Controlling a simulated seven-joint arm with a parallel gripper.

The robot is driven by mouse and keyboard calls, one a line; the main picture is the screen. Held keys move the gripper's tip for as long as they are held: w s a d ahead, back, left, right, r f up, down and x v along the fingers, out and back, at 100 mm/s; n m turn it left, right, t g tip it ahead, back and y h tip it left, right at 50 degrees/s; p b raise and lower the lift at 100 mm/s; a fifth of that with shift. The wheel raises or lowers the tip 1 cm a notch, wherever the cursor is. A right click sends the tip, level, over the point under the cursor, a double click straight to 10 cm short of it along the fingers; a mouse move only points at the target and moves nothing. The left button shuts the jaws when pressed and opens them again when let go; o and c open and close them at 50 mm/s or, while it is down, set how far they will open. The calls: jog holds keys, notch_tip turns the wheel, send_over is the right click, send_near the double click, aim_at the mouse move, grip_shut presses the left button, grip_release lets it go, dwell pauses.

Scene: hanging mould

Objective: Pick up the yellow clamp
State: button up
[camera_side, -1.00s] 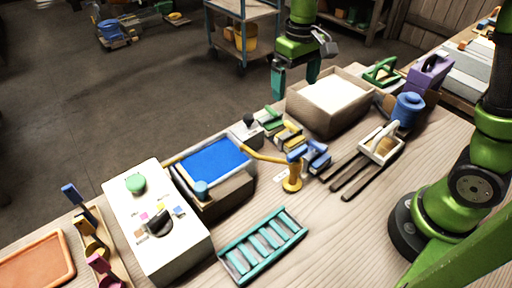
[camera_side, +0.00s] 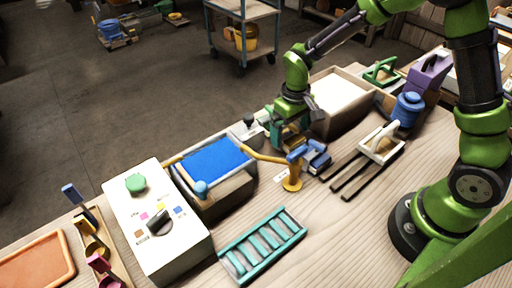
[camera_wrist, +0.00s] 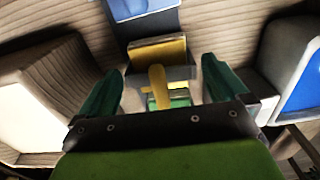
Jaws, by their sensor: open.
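The yellow clamp (camera_wrist: 158,50) lies between my two teal fingers in the wrist view, with its yellow handle pointing back toward the palm. My gripper (camera_wrist: 162,72) is open, one finger on each side of the clamp, with a gap on both sides. In the side view my gripper (camera_side: 290,140) is down over the row of clamps and hides most of the yellow one. I cannot tell how far the fingertips are above the table.
A blue clamp (camera_side: 313,156) stands beside the yellow one, and a green clamp (camera_wrist: 178,101) lies on its other side. The sand-filled box (camera_side: 340,97), the blue-topped bin (camera_side: 214,160) and a yellow post with an arm (camera_side: 292,178) stand close around.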

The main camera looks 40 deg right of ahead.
jog(key=shift+f, duration=0.65)
jog(key=c, duration=0.9)
jog(key=shift+r, duration=0.1)
jog(key=shift+c, duration=0.3)
